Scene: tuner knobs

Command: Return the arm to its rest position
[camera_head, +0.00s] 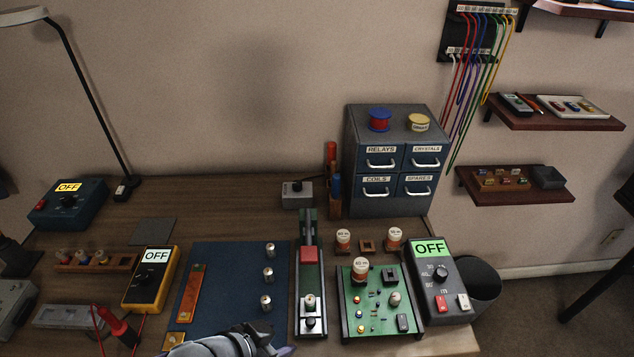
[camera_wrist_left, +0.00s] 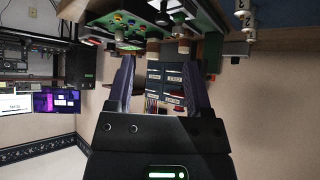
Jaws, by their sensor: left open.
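My left gripper (camera_head: 262,342) shows at the bottom edge of the head view, in front of the blue mat (camera_head: 225,285); only part of it is in the picture. In the left wrist view the same gripper (camera_wrist_left: 158,82) has its two dark fingers wide apart, with nothing between them. That view is turned over, with the bench at the top and the drawer cabinet (camera_wrist_left: 172,85) seen beyond the fingers. My right gripper is in neither view.
On the bench stand a green circuit board (camera_head: 348,322), a black press with a red block (camera_head: 310,256), a grey meter (camera_head: 444,285), a yellow meter (camera_head: 150,290) and the blue-grey drawer cabinet (camera_head: 398,205). A black bin (camera_head: 484,278) stands at the right. The wall above the bench's left is clear.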

